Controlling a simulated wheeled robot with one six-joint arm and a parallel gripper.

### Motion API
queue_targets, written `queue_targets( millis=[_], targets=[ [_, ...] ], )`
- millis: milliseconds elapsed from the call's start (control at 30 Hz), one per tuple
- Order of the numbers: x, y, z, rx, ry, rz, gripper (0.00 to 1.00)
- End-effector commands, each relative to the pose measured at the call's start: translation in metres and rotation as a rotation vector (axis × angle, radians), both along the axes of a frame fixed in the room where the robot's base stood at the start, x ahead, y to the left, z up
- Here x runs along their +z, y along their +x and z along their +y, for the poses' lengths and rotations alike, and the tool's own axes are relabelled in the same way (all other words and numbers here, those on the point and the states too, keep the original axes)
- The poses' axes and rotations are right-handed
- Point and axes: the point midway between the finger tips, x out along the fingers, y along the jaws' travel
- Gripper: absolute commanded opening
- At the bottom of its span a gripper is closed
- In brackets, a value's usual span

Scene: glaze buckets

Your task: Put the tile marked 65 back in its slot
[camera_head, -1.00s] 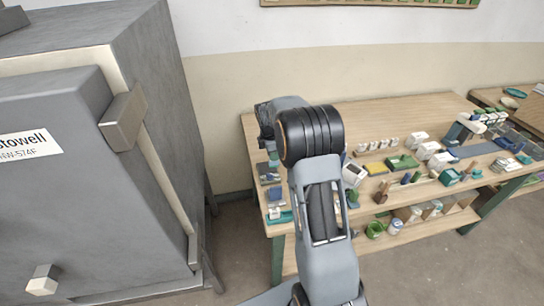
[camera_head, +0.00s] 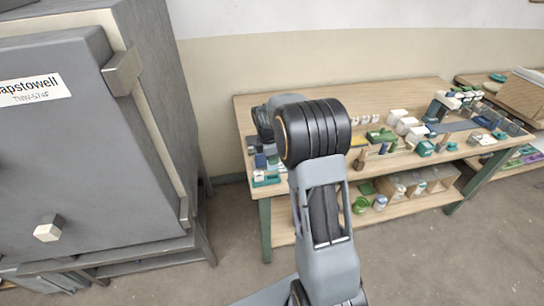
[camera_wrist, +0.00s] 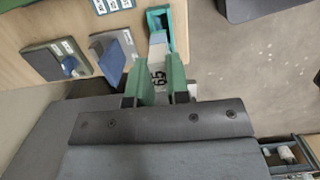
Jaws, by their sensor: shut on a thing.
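The tile marked 65 (camera_wrist: 158,76) is pale with dark digits and sits between the green fingers of my gripper (camera_wrist: 161,72) in the wrist view. My gripper is shut on it, over the left end of the workbench (camera_head: 360,108). The fingers cover part of the tile. In the head view my arm hides the gripper and the tile. I cannot make out the tile's slot.
Blue-and-grey pieces (camera_wrist: 112,56), a dark tile-like piece (camera_wrist: 60,58) and a teal holder (camera_wrist: 160,20) lie close by. Small goods crowd the bench's right part.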

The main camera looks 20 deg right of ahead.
Motion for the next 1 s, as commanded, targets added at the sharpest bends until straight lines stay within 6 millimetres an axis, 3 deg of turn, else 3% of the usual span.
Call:
queue_targets(
  millis=[600,1000],
  targets=[
    [-0.052,0.0,0.001,0.002,0.0,0.001,0.0],
    [-0.058,0.0,0.001,0.003,0.0,0.0,0.0]
  ],
)
